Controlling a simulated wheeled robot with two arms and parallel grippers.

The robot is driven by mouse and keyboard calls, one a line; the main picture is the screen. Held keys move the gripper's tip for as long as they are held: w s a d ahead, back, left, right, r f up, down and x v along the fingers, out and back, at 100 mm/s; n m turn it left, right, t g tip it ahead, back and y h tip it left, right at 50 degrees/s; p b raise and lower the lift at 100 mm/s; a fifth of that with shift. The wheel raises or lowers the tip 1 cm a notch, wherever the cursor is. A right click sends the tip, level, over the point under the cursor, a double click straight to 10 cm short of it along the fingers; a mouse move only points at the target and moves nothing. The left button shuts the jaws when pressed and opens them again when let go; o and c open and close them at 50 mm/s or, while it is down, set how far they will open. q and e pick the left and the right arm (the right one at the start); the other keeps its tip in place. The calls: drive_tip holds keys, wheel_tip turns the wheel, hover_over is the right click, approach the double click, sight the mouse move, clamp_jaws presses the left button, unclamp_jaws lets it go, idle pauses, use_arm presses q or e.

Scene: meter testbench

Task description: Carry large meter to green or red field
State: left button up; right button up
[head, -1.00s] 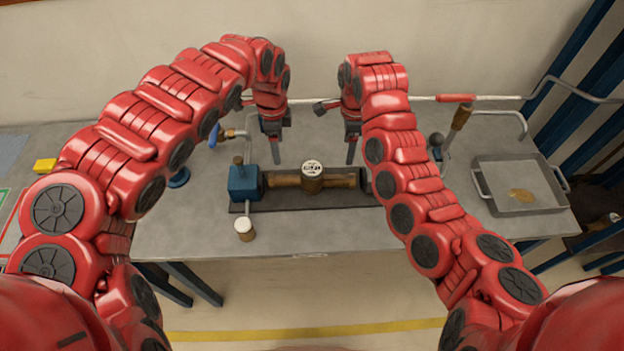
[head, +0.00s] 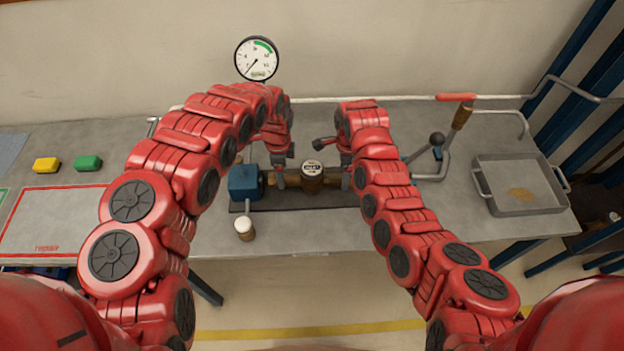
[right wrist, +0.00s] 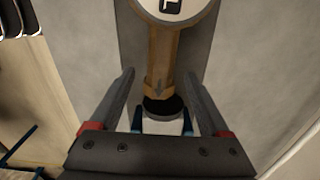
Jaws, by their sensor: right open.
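The large meter (head: 312,184) is a brass tube with a round white dial, lying crosswise on the bench fixture. It also shows in the right wrist view (right wrist: 162,55). My left gripper (head: 280,180) is down at the tube left of the dial; its jaw gap is not clear. My right gripper (head: 346,182) is down at the tube's right part. In the right wrist view its open fingers (right wrist: 160,85) stand on either side of the tube end. The red-outlined field (head: 50,222) lies empty at the left. Only an edge of the green field (head: 3,196) shows.
A blue block (head: 245,183) stands at the tube's left end, with a white-capped cup (head: 244,229) in front. A gauge (head: 257,59) stands behind. Yellow (head: 46,164) and green (head: 88,162) buttons are at the left. A grey tray (head: 519,186) sits at the right.

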use_arm(q)
wheel_tip(320, 180, down, 4)
drive_tip(key=shift+d+r, duration=0.1)
drive_tip(key=shift+r, duration=0.15)
use_arm(e)
wheel_tip(320, 180, down, 4)
drive_tip(key=shift+w+d+r, duration=0.1)
drive_tip(key=shift+r, duration=0.15)
use_arm(q)
drive_tip(key=shift+f, duration=0.6)
use_arm(e)
drive_tip(key=shift+f, duration=0.6)
use_arm(q)
clamp_jaws()
use_arm(e)
clamp_jaws()
